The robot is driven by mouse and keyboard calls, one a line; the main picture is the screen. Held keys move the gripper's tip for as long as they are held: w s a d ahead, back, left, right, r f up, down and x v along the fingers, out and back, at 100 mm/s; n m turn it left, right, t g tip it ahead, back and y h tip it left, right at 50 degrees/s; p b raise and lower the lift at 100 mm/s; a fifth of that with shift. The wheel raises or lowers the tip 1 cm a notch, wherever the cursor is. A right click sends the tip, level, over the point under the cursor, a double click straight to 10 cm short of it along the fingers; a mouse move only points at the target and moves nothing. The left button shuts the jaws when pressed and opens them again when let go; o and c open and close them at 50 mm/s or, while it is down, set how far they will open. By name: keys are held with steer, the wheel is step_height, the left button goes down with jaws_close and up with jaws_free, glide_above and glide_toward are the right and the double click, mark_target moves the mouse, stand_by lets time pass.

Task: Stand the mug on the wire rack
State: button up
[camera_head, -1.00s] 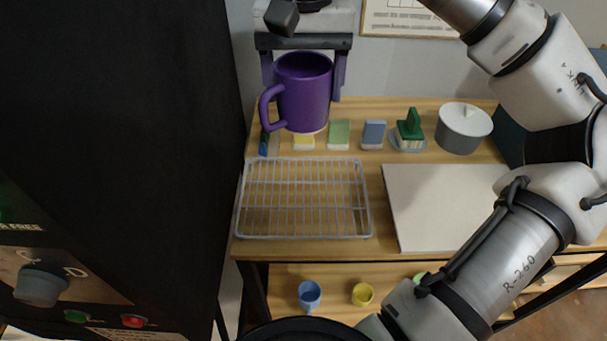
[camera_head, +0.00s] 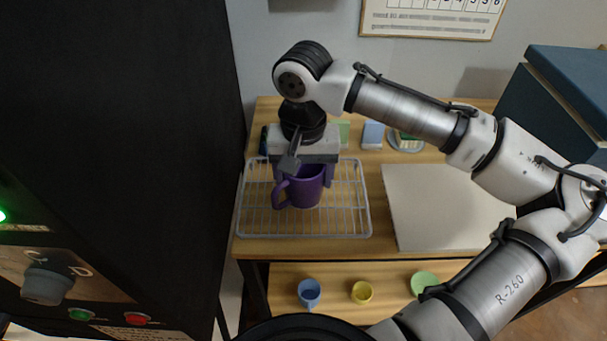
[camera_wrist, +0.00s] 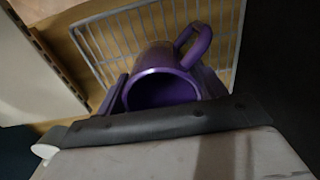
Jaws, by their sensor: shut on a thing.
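A purple mug (camera_head: 306,188) is upright between the fingers of my gripper (camera_head: 304,177), which is shut on it. The mug is over the middle of the wire rack (camera_head: 345,210), with its handle toward the left. Whether its base touches the wires cannot be told. In the wrist view the mug (camera_wrist: 160,88) shows its open mouth, with a finger on each side, and the rack (camera_wrist: 110,45) lies behind it. My gripper and wrist hide the rack's back middle part.
A pale board (camera_head: 440,205) lies right of the rack. Sample blocks (camera_head: 373,134) stand behind it. A black cabinet with a dial (camera_head: 45,285) closes off the left side. Small blue (camera_head: 309,293) and yellow (camera_head: 362,292) cups and a green dish (camera_head: 424,283) are on the lower shelf.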

steer(key=shift+f, duration=0.35)
steer(key=shift+f, duration=0.15)
steer(key=o, duration=1.2)
steer(key=shift+c, duration=0.2)
step_height(320, 180, up, 12)
steer(key=shift+b, duration=0.3)
